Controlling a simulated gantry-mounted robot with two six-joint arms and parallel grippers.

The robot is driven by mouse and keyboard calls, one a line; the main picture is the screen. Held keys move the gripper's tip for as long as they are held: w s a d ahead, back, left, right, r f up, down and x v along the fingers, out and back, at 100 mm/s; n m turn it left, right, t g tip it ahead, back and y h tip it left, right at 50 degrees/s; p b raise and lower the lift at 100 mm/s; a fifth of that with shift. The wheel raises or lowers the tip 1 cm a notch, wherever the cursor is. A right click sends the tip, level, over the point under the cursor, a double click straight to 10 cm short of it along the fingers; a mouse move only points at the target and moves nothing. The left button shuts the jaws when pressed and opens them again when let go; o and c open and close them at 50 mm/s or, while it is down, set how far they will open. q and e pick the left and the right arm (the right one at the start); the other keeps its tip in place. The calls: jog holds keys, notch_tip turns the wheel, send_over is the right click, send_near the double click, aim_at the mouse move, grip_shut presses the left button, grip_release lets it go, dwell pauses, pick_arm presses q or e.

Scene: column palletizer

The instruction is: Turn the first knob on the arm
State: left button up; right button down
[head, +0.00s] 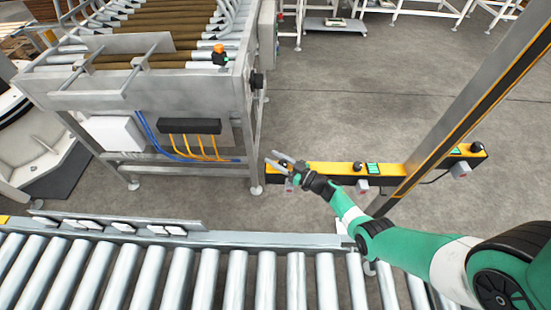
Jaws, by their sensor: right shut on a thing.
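A long yellow and black bar (332,169) runs low across the right half of the head view, with black knobs on its top. A middle knob (357,166) and a far-right knob (476,147) show clearly. My right gripper (279,161) reaches in from the lower right and is at the bar's left end. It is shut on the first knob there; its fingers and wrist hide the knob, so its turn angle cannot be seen. My left gripper is not in view.
A roller conveyor (170,238) crosses the front below my right arm. A metal conveyor frame (180,70) stands left of the bar. A slanted post (455,125) rises across the bar's right part. The concrete floor (345,95) behind the bar is mostly clear.

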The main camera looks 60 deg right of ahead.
jog(key=shift+c, duration=2.3)
grip_release()
jog(key=shift+s, duration=0.1)
jog(key=shift+s+r+p, duration=0.1)
jog(key=shift+s+p, duration=0.25)
jog(key=s+a+p, duration=0.1)
jog(key=s+p, duration=0.2)
jog(key=s, duration=0.7)
jog(key=shift+s+a+p, duration=0.3)
